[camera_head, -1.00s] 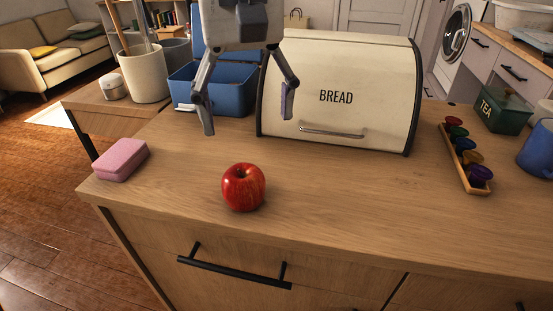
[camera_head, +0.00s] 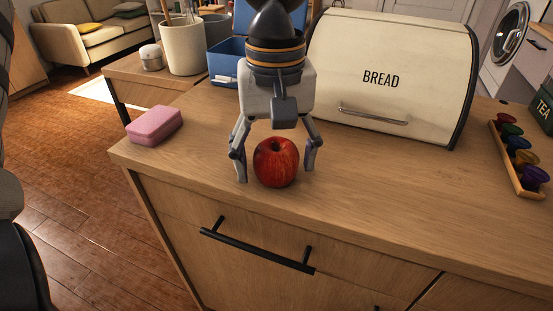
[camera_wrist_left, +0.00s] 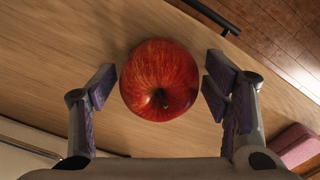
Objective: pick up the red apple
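The red apple (camera_head: 276,163) stands on the wooden counter near its front edge. My left gripper (camera_head: 276,170) is lowered around it, with one finger on each side. In the left wrist view the apple (camera_wrist_left: 160,80) lies between the two fingers (camera_wrist_left: 162,92). Gaps show on both sides there, so the fingers are open and do not appear to touch it. My right gripper is not in view.
A cream bread box (camera_head: 395,75) and a blue box (camera_head: 226,62) stand behind. A rack of coloured capsules (camera_head: 518,160) is at the right. The counter between apple and rack is clear.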

